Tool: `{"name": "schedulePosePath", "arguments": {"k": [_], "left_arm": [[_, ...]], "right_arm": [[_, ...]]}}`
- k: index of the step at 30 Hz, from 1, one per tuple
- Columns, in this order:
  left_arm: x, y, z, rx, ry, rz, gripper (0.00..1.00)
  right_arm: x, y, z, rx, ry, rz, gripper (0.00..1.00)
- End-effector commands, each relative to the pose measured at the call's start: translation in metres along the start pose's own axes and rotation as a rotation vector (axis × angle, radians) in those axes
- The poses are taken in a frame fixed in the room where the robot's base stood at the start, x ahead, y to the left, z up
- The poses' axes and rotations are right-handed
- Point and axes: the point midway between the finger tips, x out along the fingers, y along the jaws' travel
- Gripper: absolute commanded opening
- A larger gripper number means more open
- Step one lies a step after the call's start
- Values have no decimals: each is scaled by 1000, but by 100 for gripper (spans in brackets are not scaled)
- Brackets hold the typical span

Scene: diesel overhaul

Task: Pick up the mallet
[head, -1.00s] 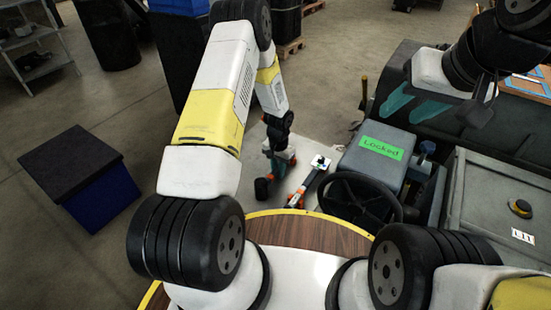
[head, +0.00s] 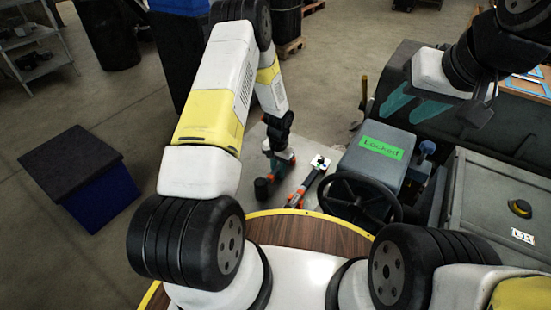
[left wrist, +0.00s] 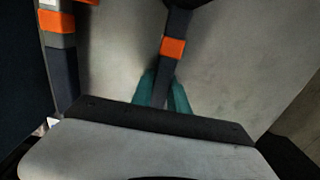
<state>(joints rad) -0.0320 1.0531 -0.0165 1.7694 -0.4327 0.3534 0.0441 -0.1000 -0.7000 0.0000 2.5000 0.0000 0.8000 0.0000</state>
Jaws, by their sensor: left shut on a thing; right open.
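The mallet (head: 261,188) has a dark head and a dark handle with orange parts. It is on the pale grey surface beyond the wooden table. My left gripper (head: 279,163) is at its handle, small and partly hidden in the head view. In the left wrist view, the teal fingers of my left gripper (left wrist: 162,97) are shut on the dark handle, below its orange band (left wrist: 172,47). The mallet's head is not identifiable there. My right gripper (head: 399,112) is open and empty, with its teal fingers apart, over the machine at the right.
Another orange and black tool (head: 311,184) lies just right of the mallet. A steering wheel (head: 360,197) and a grey box with a green "Locked" label (head: 381,147) stand further right. The round wooden table (head: 300,231) is in front.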

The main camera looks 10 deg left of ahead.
Motion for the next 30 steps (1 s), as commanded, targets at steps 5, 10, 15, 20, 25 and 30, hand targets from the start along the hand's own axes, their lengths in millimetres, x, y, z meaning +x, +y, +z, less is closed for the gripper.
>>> {"name": "schedulePosePath", "arguments": {"k": [5, 10, 15, 20, 25, 30], "left_arm": [[0, 0, 0, 0, 0, 0, 0], [-1, 0, 0, 0, 1, -1, 0], [-1, 0, -1, 0, 1, -1, 0], [-16, 0, -1, -1, 3, -1, 0], [-50, 0, -2, 1, 6, -1, 0], [-81, 0, -1, -1, 4, -1, 0]], "right_arm": [[0, 0, 0, 0, 0, 0, 43], [0, 0, 0, 0, 0, 0, 43], [0, 0, 0, 0, 0, 0, 43], [0, 0, 0, 0, 0, 0, 43], [0, 0, 0, 0, 0, 0, 43], [0, 0, 0, 0, 0, 0, 43]]}}
